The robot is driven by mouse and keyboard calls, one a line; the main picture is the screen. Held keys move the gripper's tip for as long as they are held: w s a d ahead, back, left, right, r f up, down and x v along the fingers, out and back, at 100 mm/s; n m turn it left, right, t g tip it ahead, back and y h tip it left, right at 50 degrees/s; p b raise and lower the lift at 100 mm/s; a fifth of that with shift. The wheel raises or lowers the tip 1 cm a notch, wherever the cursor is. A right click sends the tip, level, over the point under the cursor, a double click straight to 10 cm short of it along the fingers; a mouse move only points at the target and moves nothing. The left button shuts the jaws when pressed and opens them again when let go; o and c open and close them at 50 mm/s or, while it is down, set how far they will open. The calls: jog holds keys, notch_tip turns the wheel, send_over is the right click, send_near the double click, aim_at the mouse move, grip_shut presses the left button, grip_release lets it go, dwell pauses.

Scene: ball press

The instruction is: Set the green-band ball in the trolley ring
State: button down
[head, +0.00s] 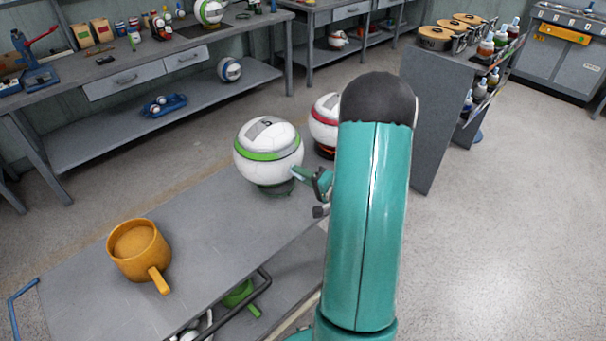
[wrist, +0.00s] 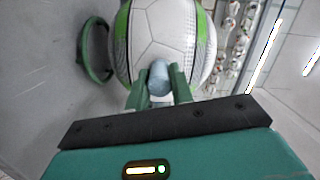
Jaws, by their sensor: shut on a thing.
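The green-band ball (head: 268,137) is white with a green stripe and a grey patch on top. It is over the grey trolley top (head: 205,225). My gripper (head: 306,177) is at the ball's right side in the head view. In the wrist view my gripper (wrist: 160,85) is shut on a light blue knob at the ball (wrist: 165,40). In the head view a dark green part of the ring (head: 276,188) shows below the ball. I cannot tell whether they touch.
A yellow mug (head: 138,255) stands on the trolley top at the front left. A red-band ball (head: 325,112) is just behind the green-band ball, partly hidden by my arm. A green mug (head: 240,293) is on the lower shelf. The trolley top between mug and ball is clear.

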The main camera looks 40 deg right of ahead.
jog(key=shift+f, duration=0.3)
jog(key=c, duration=1.2)
grip_release()
jog(key=shift+f, duration=0.1)
jog(key=shift+c, duration=0.2)
